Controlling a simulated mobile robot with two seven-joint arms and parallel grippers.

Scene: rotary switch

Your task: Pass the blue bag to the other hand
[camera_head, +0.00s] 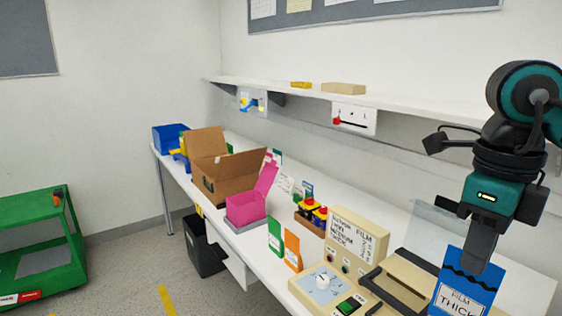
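The blue bag (464,288), printed "FILM THICK", hangs upright at the lower right of the head view. My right gripper (480,250) comes down from above with its fingers at the bag's top edge, shut on it. The bag's lower end is cut off by the frame. My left gripper is not in the head view.
Green (275,236) and orange (292,250) bags, a pink box (246,206) and an open cardboard box (222,180) stand further left. A shelf (400,96) runs behind.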

